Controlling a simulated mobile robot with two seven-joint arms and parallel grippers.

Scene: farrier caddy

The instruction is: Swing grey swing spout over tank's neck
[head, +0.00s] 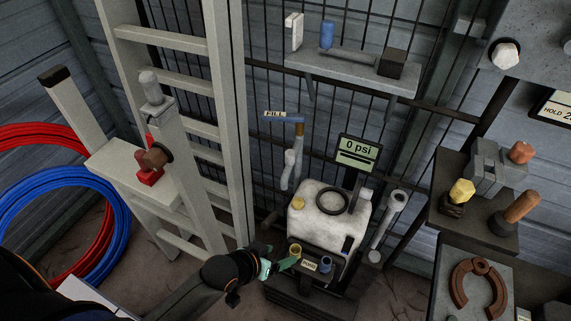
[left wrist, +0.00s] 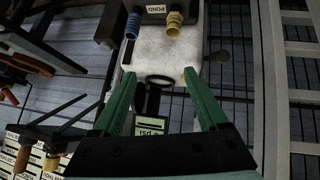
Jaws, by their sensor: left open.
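The grey swing spout (head: 290,168) hangs from the wall pipe under the FILL label (head: 283,115) in the head view. Its lower end is to the left of the black ring-shaped neck (head: 332,192) on the white tank (head: 329,232), not over it. The neck also shows in the left wrist view (left wrist: 160,79), on the white tank (left wrist: 165,60). My left gripper (head: 280,265) is low at the tank's front left, near a yellow fitting, apart from the spout. Its green fingers (left wrist: 160,75) are spread and empty in the wrist view. My right gripper is not in view.
A yellow fitting (head: 295,250) and a blue fitting (head: 326,263) stand at the tank's front. A gauge display reading 0 psi (head: 358,150) stands behind the tank. A pale ladder (head: 190,130) is on the left, and a tool shelf (head: 345,75) is above.

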